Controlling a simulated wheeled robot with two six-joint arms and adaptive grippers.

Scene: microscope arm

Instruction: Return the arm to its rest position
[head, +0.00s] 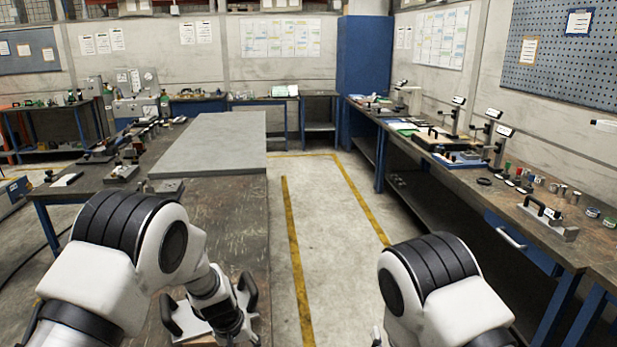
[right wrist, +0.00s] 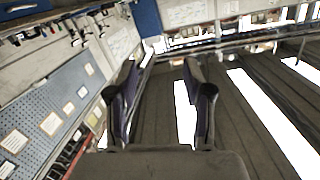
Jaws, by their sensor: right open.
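Several stands with upright posts and small tilted heads stand on the right bench, among them a near one (head: 499,146), one further back (head: 453,115) and a far one (head: 402,92). I cannot tell which, if any, is the microscope arm. My left wrist (head: 215,297) hangs over the near table at the lower left, by a pale plate (head: 185,318) with dark curved parts beside it. My left fingers cannot be told apart there.
The dark table (head: 225,220) carries a grey slab (head: 215,140) and small tools. The right bench (head: 590,245) holds a block with a black handle (head: 548,216) and small cylinders. The floor aisle (head: 325,205) between them is clear. A pegboard (right wrist: 50,110) shows in the right wrist view.

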